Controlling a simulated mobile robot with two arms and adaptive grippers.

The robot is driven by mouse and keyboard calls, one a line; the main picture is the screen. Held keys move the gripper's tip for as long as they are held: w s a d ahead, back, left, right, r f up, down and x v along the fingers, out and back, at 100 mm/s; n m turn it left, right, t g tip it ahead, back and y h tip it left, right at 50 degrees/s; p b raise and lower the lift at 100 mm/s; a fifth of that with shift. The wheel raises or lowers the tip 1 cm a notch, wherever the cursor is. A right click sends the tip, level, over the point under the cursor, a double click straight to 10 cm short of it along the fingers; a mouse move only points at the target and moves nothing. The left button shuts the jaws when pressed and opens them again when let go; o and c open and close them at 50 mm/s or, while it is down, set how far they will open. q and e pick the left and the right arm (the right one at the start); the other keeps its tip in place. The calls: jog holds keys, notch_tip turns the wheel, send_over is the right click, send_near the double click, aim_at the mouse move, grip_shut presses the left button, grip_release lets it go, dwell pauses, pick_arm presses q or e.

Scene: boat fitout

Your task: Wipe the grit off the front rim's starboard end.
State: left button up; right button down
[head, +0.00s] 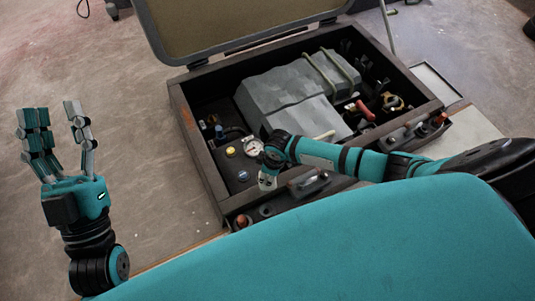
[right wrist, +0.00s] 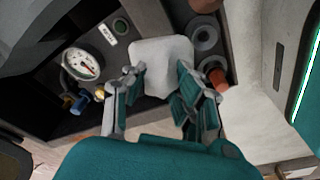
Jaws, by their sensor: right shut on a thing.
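The open case (head: 205,160) has a dark front rim, and a stretch of that rim shows in the right wrist view (right wrist: 148,18). My right gripper (head: 268,180) is low at the left part of the front rim. It is shut on a white pad or cloth (right wrist: 162,62), which shows between its fingers in the right wrist view. The pad is over or against the rim; I cannot tell if it touches. No grit can be made out; the pad and my arm hide part of the rim. My left gripper (head: 55,110) is raised at the left, open and empty.
A round gauge (right wrist: 80,63) and a brass fitting (right wrist: 99,94) are close beside the pad. An orange-brown knob (right wrist: 217,78) and a dark round socket (right wrist: 204,37) are on its other side. A grey covered block (head: 290,95) fills the case's middle. Floor at the left is clear.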

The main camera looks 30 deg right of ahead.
jog(key=shift+r+p, duration=0.8)
jog(key=shift+p, duration=0.1)
jog(key=shift+r+p, duration=0.4)
jog(key=shift+p, duration=0.05)
pick_arm(q)
jog(key=w+f+g+y, duration=0.1)
jog(key=f+g, duration=0.4)
jog(key=f, duration=0.2)
jog(key=w+a+f+g+y, duration=0.1)
jog(key=w+f+g+y, duration=0.1)
jog(key=f+g, duration=0.2)
jog(key=shift+a+f+g+y+p, duration=0.3)
jog(key=shift+f+g+p, duration=0.1)
jog(key=shift+f, duration=1.3)
pick_arm(e)
jog(key=shift+r, duration=0.3)
pick_arm(q)
jog(key=shift+w, duration=0.1)
